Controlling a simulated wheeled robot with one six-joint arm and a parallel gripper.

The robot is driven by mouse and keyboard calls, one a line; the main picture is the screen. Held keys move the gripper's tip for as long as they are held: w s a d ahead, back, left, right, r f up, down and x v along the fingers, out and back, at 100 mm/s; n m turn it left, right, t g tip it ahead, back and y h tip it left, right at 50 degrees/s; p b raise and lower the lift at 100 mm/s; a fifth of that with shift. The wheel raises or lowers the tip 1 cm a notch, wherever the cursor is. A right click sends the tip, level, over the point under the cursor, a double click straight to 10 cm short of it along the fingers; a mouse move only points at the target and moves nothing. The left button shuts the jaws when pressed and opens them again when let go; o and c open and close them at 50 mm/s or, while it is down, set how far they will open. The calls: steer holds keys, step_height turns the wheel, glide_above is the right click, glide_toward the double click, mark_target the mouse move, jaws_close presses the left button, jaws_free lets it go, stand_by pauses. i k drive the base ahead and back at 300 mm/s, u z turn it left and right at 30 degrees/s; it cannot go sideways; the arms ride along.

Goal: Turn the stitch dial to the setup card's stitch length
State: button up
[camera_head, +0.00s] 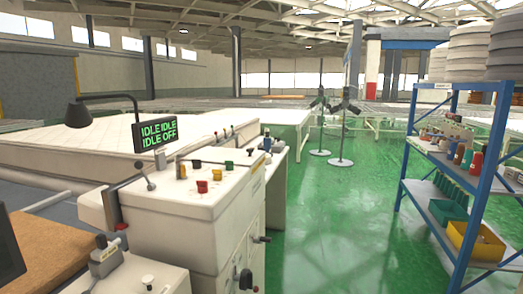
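A white machine console (190,205) stands left of centre. Its top carries small coloured knobs: a yellow one (182,169), a red one (202,187) and a green one (229,165). Black knobs sit on its right side, one low near the bottom (246,279). I cannot tell which of these, if any, is the stitch dial, and I can read no setup card. A dark display (156,134) above the console reads "IDLE IDLE / IDLE OFF" in green. My gripper is not in view.
A large white mattress (60,145) lies behind the console. A brown board (45,250) is at the lower left. A blue shelf rack (480,160) with spools and bins stands at right. Two black-topped stands (341,125) are farther back. The green floor (340,230) between is clear.

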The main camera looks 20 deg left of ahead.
mark_target(196, 163)
steer(key=i, duration=1.05)
steer(key=u, duration=0.9)
steer(key=i, duration=0.85)
steer(key=u, duration=1.05)
steer(key=i, duration=0.2)
steer(key=u, duration=0.15)
